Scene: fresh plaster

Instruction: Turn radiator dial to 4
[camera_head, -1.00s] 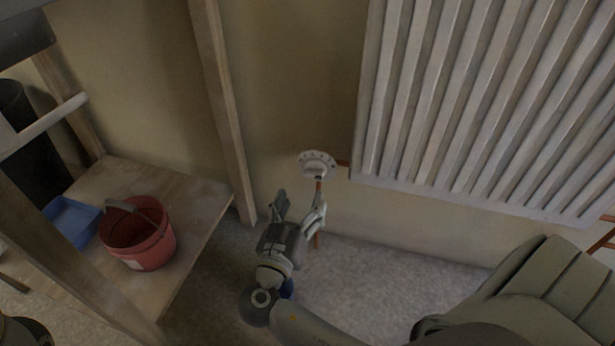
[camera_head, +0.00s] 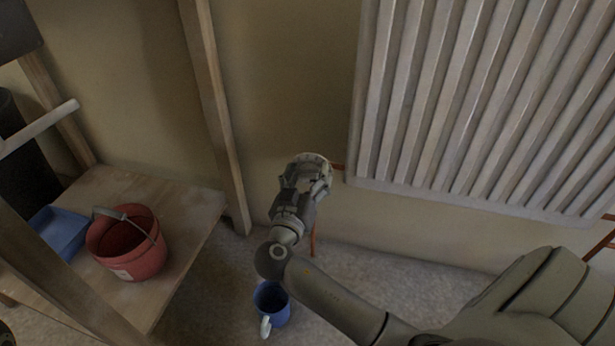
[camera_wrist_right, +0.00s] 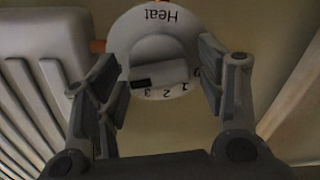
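The white radiator dial (camera_head: 318,160) sits on the pipe beside the radiator's lower left corner, partly hidden behind my right gripper (camera_head: 308,175). In the right wrist view the dial (camera_wrist_right: 168,22) shows "Heat" upside down and the digits 0, 1, 2 and 3. Its raised grey knob (camera_wrist_right: 165,72) has a dark mark near its left end, close to the 3; a 4 is not visible. My right gripper (camera_wrist_right: 160,80) is open, one finger on each side of the knob, with gaps visible. My left gripper is not in view.
The ribbed radiator (camera_head: 450,100) fills the upper right. A wooden post (camera_head: 215,110) stands left of the dial. A wooden shelf (camera_head: 185,205) holds a red bucket (camera_head: 135,255) and a blue tray (camera_head: 62,238).

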